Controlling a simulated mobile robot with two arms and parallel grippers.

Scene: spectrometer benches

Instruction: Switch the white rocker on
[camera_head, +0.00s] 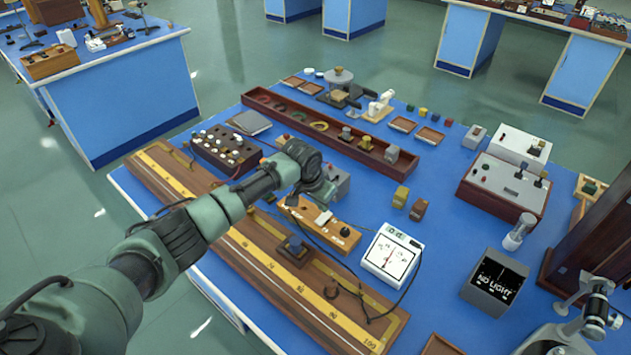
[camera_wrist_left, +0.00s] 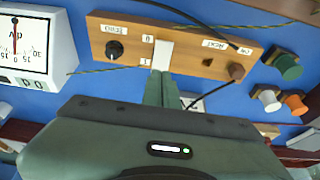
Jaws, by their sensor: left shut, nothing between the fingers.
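The white rocker (camera_head: 323,218) sits in the middle of a small wooden switch board (camera_head: 301,209). It also shows in the left wrist view (camera_wrist_left: 163,54) as a pale upright block beside labels that look like 0 and 1. A black knob (camera_wrist_left: 115,49) is to its left on the board, and a brown knob (camera_wrist_left: 236,71) is to its right. My left gripper (camera_wrist_left: 161,75) is shut and empty, its fingertips right at the near end of the rocker. I cannot tell whether they touch it. Its wrist hangs over the board in the head view.
A white dial meter (camera_head: 392,255) stands right of the board. A long wooden scale (camera_head: 258,257) runs in front, and a grey display box reading NO LIGHT (camera_head: 494,283) is at right. Dark cables cross the board. Blue bench top is clear between the meter and display.

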